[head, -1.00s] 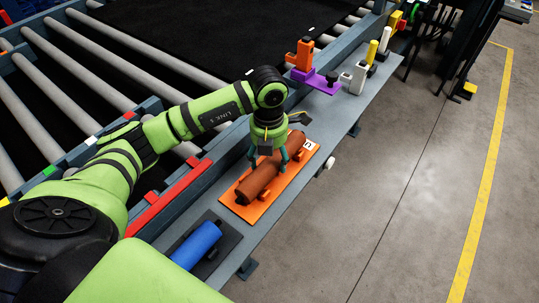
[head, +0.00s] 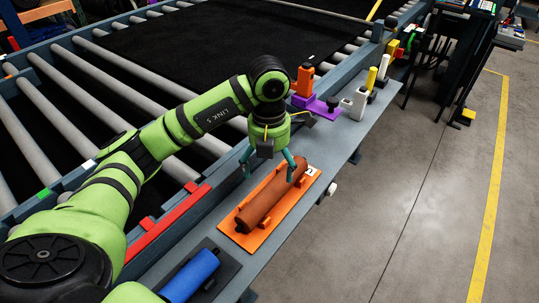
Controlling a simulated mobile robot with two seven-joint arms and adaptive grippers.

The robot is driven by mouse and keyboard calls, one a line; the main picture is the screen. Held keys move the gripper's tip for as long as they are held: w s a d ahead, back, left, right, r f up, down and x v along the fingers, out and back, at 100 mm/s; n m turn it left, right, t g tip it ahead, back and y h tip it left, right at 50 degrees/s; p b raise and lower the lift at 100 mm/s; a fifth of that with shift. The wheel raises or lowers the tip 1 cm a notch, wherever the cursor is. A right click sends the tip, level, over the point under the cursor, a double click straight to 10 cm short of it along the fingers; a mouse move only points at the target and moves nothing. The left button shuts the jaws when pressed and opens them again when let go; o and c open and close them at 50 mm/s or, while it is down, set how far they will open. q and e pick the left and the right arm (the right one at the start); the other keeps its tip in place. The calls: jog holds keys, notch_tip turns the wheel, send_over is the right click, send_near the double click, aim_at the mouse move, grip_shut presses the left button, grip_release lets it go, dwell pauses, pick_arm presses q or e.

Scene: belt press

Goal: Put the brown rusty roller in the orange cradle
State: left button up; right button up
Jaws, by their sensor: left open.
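The brown rusty roller (head: 268,203) lies lengthwise on the orange cradle (head: 237,238), between its raised orange supports. The cradle's flat base sits on the grey shelf beside the conveyor. My left gripper (head: 270,172) is open above the far part of the roller. Its teal fingers are spread, one on each side, and it holds nothing. I cannot tell whether a fingertip touches the roller. My right gripper is not in view.
A blue roller (head: 190,276) lies on a dark base nearer me on the grey shelf (head: 352,148). A purple stand with an orange block (head: 304,81), a white block (head: 357,104) and a yellow post (head: 371,79) stand farther along. A red bar (head: 168,221) edges the conveyor. Open floor lies right.

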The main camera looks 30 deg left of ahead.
aim_at(269, 184)
pick_arm(q)
jog(key=shift+r, duration=2.75)
